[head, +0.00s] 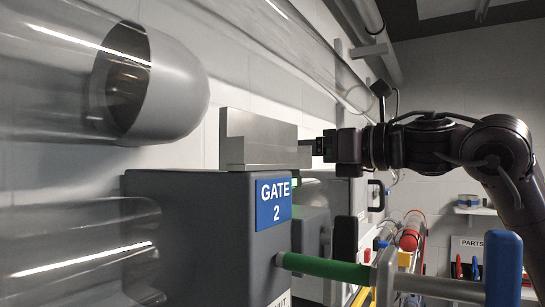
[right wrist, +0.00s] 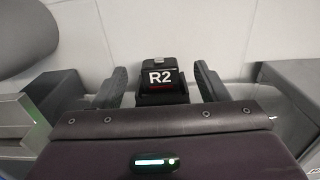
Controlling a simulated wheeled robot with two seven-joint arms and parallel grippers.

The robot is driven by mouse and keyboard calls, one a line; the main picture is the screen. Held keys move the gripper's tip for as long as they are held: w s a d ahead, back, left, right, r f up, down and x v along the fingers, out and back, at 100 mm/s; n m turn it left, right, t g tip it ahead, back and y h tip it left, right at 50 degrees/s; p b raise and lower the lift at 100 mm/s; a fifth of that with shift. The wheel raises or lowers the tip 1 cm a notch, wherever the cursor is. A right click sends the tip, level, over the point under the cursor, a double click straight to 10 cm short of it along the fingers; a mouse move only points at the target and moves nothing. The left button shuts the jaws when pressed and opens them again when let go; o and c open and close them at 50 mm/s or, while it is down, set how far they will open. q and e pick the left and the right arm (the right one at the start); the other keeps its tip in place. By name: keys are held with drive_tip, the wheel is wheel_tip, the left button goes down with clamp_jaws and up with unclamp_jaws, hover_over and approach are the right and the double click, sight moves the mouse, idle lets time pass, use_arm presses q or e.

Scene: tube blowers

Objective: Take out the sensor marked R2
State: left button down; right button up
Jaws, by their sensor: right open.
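The sensor marked R2 (right wrist: 161,78) is a small black block with white lettering and a red strip under it. In the right wrist view it stands between the two fingers of my right gripper (right wrist: 161,88), with a gap on each side. The gripper is open and does not appear to grip it. In the head view my right gripper (head: 318,147) reaches in from the right, beside a grey metal block on top of the Gate 2 housing. I cannot make out the sensor in the head view. My left gripper is not in view.
The grey metal block (head: 262,141) sits on the dark Gate 2 housing (head: 190,235). A clear tube with a grey rounded capsule (head: 178,88) is at upper left. A green handle bar (head: 325,267) sticks out at the front. A parts board (head: 467,250) stands at right.

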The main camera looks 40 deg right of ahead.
drive_tip(key=p+x, duration=0.2)
drive_tip(key=x, duration=0.2)
drive_tip(key=shift+f, duration=0.15)
drive_tip(key=shift+w+a+f, duration=0.1)
drive_tip(key=shift+w+f, duration=0.05)
drive_tip(key=shift+w, duration=0.05)
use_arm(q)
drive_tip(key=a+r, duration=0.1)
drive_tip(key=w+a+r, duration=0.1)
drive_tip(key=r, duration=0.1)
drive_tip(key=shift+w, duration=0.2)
use_arm(e)
drive_tip(key=shift+s, duration=0.1)
drive_tip(key=shift+c, duration=0.5)
drive_tip(key=shift+c, duration=1.1)
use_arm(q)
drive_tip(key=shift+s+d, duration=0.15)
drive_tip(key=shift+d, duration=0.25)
use_arm(e)
drive_tip(key=c, duration=0.8)
